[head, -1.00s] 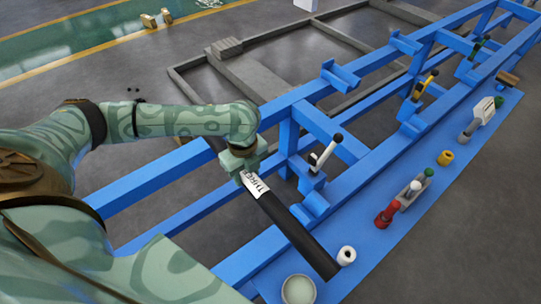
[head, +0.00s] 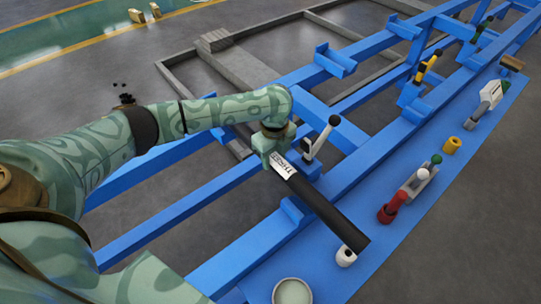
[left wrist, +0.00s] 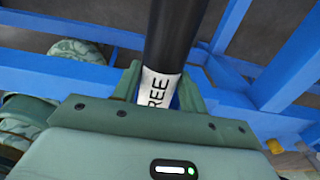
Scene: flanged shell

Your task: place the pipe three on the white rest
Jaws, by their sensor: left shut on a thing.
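The pipe three is a black tube (head: 325,208) with a white label near my left gripper (head: 275,146). My left gripper is shut on it, and the pipe slants down to the right across the blue frame. In the left wrist view the tube (left wrist: 180,35) runs up and away between the fingers, with "REE" readable on the label. A white upright lever with a black knob (head: 319,141) stands on the blue frame, just right of the gripper; it appears to mark the white rest. The blue support below it is partly hidden by the pipe. My right gripper is not in view.
The blue mat holds a pale bowl (head: 292,291), a white roll (head: 346,257), a red item (head: 392,208) and a yellow ring (head: 451,145). A yellow-black lever (head: 427,65) stands farther along the frame. Blue rails (head: 190,204) run beneath the arm.

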